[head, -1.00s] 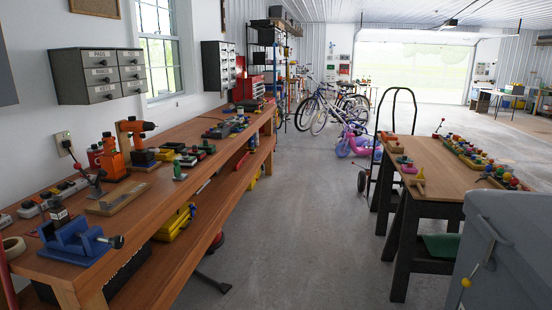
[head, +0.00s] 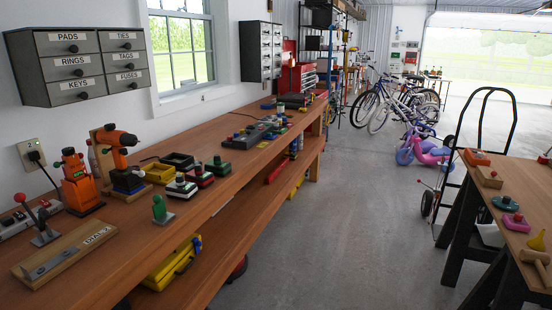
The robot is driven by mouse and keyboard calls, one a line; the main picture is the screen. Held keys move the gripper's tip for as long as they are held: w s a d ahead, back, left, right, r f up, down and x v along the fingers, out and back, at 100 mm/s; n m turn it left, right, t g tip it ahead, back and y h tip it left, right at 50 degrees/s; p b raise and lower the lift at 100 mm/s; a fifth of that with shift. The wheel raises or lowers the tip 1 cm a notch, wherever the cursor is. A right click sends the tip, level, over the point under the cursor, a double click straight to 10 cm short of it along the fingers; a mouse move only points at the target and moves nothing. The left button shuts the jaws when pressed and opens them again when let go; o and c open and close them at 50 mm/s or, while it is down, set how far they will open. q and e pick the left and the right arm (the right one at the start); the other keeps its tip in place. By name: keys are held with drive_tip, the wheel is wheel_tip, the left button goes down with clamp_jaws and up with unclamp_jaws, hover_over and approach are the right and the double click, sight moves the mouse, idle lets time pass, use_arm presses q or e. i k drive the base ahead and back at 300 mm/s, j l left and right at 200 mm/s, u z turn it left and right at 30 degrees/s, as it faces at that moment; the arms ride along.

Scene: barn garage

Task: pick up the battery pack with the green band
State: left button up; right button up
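A small dark pack with a green band and a knob on top (head: 218,167) sits upright on the long wooden bench, in the middle of the head view. Beside it, nearer, stand a similar pack with a red band (head: 200,175) and one with a white band (head: 180,188). The packs are small in the picture, so finer detail is hard to tell. Neither of my grippers shows in the head view.
The bench (head: 240,178) also holds an orange drill (head: 116,146), a yellow tray (head: 158,173), a green piece (head: 160,208) and a "DIAL" board (head: 66,254). Another table (head: 535,205) stands at right. The concrete floor (head: 325,240) between is clear.

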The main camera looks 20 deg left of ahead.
sight(220, 168)
drive_tip(key=i, duration=2.7)
drive_tip(key=i+u, duration=0.2)
drive_tip(key=u, duration=0.25)
drive_tip(key=i+l+u, duration=0.1)
drive_tip(key=u, duration=0.35)
drive_tip(key=i+l+u, duration=0.15)
drive_tip(key=u, duration=0.3)
drive_tip(key=i+l+u, duration=0.2)
drive_tip(key=u, duration=0.3)
